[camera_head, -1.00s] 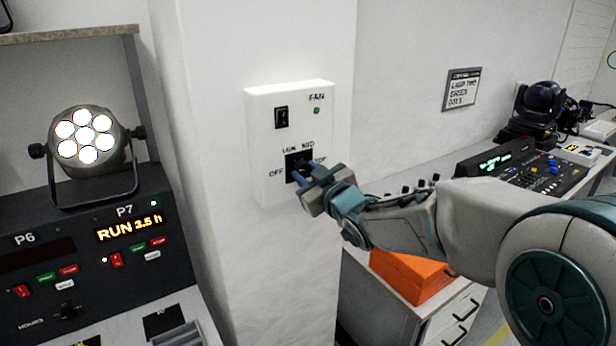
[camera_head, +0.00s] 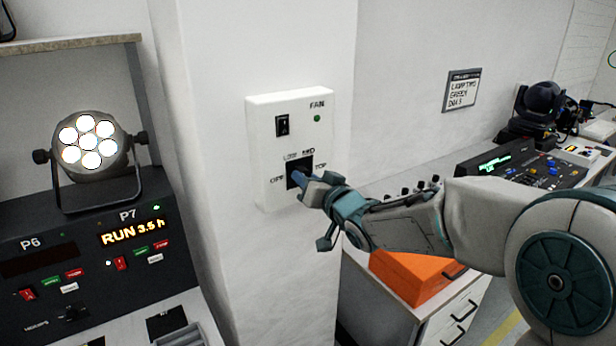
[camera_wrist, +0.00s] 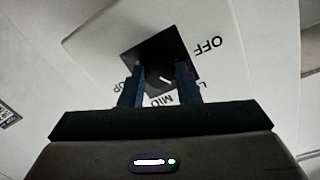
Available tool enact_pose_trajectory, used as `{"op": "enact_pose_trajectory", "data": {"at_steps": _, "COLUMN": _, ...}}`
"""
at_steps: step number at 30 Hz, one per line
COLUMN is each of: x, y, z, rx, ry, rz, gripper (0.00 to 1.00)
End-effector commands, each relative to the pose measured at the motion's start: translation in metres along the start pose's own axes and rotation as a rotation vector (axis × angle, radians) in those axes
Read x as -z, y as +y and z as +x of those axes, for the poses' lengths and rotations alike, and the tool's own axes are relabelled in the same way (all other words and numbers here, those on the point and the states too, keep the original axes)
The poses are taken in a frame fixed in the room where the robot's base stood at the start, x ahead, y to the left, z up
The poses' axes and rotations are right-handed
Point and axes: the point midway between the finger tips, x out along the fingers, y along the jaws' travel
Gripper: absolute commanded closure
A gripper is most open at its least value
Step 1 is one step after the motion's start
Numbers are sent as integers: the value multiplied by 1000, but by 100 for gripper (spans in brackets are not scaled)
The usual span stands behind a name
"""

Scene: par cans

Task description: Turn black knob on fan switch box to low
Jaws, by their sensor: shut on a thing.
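The white fan switch box (camera_head: 262,150) is fixed to the pillar, with a black square dial plate (camera_head: 292,180) marked OFF, LOW, MID and TOP. In the wrist view the black knob (camera_wrist: 160,70) sits at the plate's middle, between the two blue fingers. My gripper (camera_head: 303,178) is shut on it; it also shows in the wrist view (camera_wrist: 160,78). A short white pointer mark on the knob slants toward the lower right, roughly the side of the partly hidden LOW label. Its exact setting is hard to tell. The fingers hide most of the knob in the head view.
The box also carries a black rocker switch (camera_head: 282,125) and a green light (camera_head: 317,118). A lit par can (camera_head: 90,140) stands on a dark control rack at left. An orange case (camera_head: 415,275) lies on the bench beneath my arm. Air around the box is clear.

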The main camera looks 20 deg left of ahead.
Motion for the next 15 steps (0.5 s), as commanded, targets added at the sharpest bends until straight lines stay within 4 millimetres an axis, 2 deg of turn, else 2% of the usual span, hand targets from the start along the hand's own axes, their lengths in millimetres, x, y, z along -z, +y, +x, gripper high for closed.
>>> {"op": "enact_pose_trajectory", "data": {"at_steps": 15, "x": -1, "y": 0, "z": 0, "rx": 1, "ry": -3, "rz": 47, "gripper": 93}}
